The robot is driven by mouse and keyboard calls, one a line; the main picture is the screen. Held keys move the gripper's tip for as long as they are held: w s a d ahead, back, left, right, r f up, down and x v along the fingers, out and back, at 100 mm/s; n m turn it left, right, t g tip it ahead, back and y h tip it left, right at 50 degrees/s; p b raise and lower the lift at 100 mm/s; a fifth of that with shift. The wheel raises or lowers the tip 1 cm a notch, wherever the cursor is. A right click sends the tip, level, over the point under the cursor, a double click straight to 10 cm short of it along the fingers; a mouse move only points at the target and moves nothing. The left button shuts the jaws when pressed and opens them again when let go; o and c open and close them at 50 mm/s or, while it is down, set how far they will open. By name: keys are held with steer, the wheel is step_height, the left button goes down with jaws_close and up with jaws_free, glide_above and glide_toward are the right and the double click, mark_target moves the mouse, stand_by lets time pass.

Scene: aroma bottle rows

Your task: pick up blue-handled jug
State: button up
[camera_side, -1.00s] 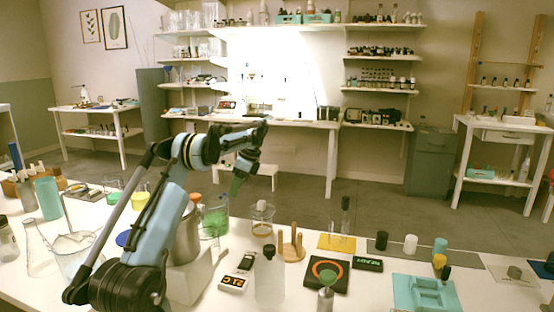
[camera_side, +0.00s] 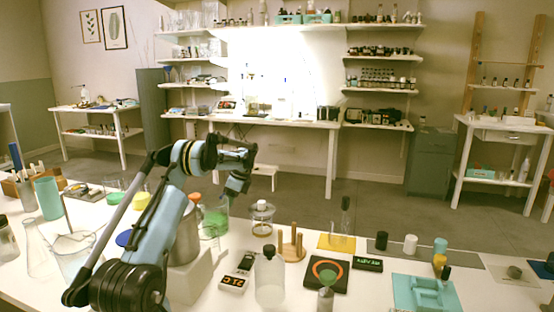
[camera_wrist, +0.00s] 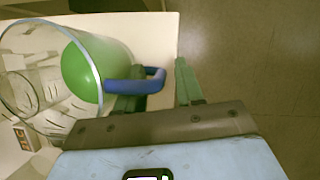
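The blue-handled jug is a clear glass vessel with green contents (camera_wrist: 82,72), at the left of the wrist view. Its blue handle (camera_wrist: 120,86) points right, toward my fingers. The jug (camera_side: 214,220) also shows in the side view, partly behind a grey pot. My gripper (camera_wrist: 162,72) is open. One finger is at the handle, partly hidden by it, and the other stands apart to its right. I cannot tell whether either finger touches the handle. In the side view my gripper (camera_side: 232,192) is just above and right of the jug, its fingertips hard to make out.
A lidded glass jar (camera_side: 262,218) and a wooden peg stand (camera_side: 292,245) stand right of the jug. A clear bottle (camera_side: 269,278) stands in front. A grey pot (camera_side: 186,240) is close on the left. The table edge and open floor (camera_wrist: 245,55) lie beyond my fingers.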

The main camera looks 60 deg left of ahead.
jaws_close()
steer(key=shift+r, duration=0.1)
